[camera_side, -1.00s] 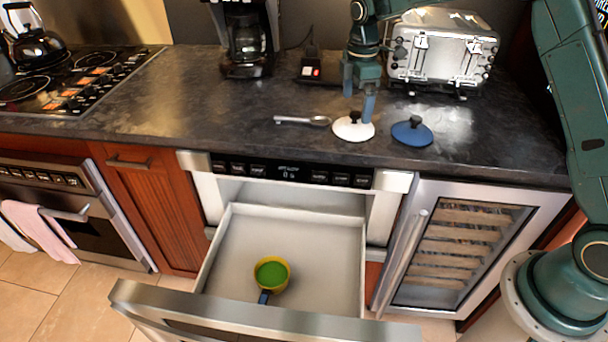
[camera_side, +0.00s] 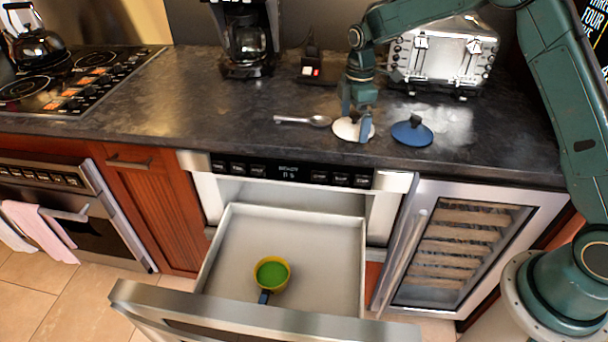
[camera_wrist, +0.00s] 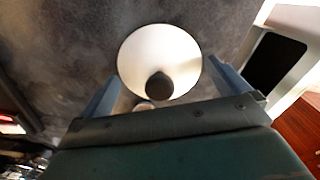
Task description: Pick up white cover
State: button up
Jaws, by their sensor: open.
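The white cover (camera_side: 347,133) is a round lid with a dark knob, lying on the dark countertop. In the wrist view the white cover (camera_wrist: 158,50) sits between and just beyond my fingers, with its dark knob (camera_wrist: 159,86) centred near the palm side. My gripper (camera_side: 356,126) points down over the cover with its fingers apart, one on each side of the knob. In the wrist view my gripper (camera_wrist: 160,88) is open and holds nothing. Whether the fingertips touch the cover cannot be told.
A blue cover (camera_side: 411,134) lies close to the right, a spoon (camera_side: 300,120) to the left. A toaster (camera_side: 440,58) and coffee maker (camera_side: 245,45) stand behind.

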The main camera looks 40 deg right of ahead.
aim_at(355, 113)
jog(key=c, duration=0.6)
jog(key=shift+r, duration=0.15)
notch_tip(355, 113, up, 20)
jog(key=shift+f, duration=0.1)
dwell(0.6)
dwell(0.6)
